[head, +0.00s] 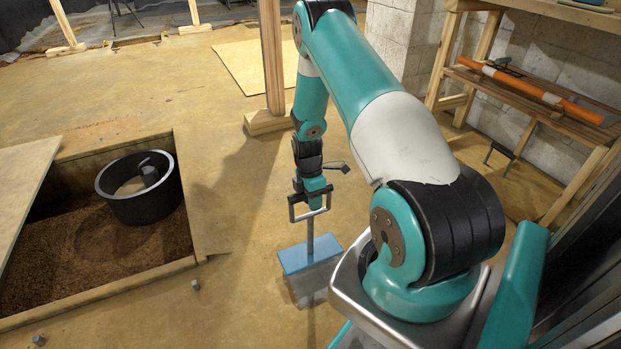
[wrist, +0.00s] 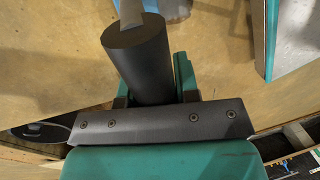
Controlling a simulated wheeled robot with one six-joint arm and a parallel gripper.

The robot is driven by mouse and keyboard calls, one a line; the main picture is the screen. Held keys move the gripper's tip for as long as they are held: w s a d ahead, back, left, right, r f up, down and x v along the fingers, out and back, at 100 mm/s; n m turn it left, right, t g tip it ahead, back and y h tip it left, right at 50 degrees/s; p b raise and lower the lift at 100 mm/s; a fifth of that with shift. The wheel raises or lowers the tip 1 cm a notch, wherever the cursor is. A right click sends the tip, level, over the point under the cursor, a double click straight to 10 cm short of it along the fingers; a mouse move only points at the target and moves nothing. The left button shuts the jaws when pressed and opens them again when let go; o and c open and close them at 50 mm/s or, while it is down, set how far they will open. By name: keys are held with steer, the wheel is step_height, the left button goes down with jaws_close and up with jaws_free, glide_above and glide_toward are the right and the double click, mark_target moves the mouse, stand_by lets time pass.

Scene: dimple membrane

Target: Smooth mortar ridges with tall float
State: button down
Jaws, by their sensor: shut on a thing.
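My gripper (head: 310,212) points down over the floor at the centre of the head view. It is shut on the tall float's dark handle (wrist: 138,58), a thick black cylinder in the wrist view. A grey shaft (head: 310,238) runs down from it to a flat blue surface (head: 296,258) with a pale grey, glossy front, low near the floor. I cannot tell whether this blue part is the float's own plate or a separate block. No mortar ridges can be made out.
A sand-filled pit (head: 95,258) with a black ring (head: 140,190) lies left. Small grey cubes (head: 195,285) lie on the floor. A wooden post (head: 272,60) stands behind my gripper. A wooden rack (head: 530,105) with an orange tube (head: 530,88) stands right. Floor between pit and gripper is mostly clear.

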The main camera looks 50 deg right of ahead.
steer(key=shift+r+p, duration=1.1)
steer(key=shift+r, duration=0.55)
steer(key=shift+a, duration=0.1)
